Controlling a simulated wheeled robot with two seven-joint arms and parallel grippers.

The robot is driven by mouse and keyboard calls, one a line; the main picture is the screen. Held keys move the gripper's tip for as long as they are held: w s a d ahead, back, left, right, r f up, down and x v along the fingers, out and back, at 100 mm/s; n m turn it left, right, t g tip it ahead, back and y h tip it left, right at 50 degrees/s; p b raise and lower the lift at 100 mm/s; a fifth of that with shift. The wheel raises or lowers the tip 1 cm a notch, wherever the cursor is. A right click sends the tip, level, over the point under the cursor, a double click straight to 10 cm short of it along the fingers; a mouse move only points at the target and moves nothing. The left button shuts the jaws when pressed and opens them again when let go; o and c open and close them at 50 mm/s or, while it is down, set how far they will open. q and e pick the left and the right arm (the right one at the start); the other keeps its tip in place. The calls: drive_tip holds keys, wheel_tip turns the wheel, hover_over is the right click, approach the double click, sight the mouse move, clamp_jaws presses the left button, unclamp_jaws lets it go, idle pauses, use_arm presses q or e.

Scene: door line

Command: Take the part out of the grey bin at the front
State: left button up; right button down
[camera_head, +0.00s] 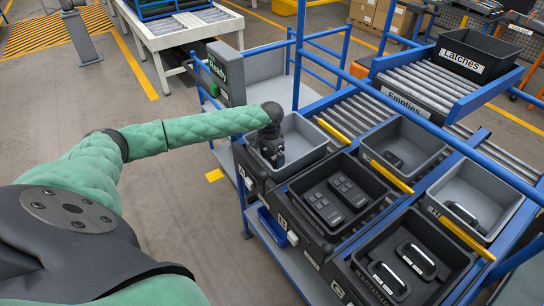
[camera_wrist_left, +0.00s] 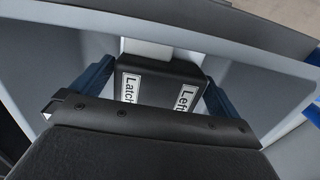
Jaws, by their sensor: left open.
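The grey bin (camera_head: 310,147) stands at the near left end of the rack, and its pale walls fill the upper part of the left wrist view (camera_wrist_left: 60,48). My left gripper (camera_head: 271,154) points down into this bin. In the left wrist view a black part (camera_wrist_left: 158,88) with white labels reading "Latch" and "Left" lies between the two dark blue fingers, one on each side. The fingers are open; I cannot tell whether either touches the part. In the head view the gripper hides the part. My right gripper is out of view.
Beside the grey bin, a black bin (camera_head: 296,197) holds two dark parts, and another black bin (camera_head: 449,244) holds handle-like parts. More grey bins (camera_head: 403,133) with yellow front bars stand behind. A blue rail (camera_head: 299,50) rises close to my left arm.

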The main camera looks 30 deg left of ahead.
use_arm(q)
drive_tip(key=c, duration=1.2)
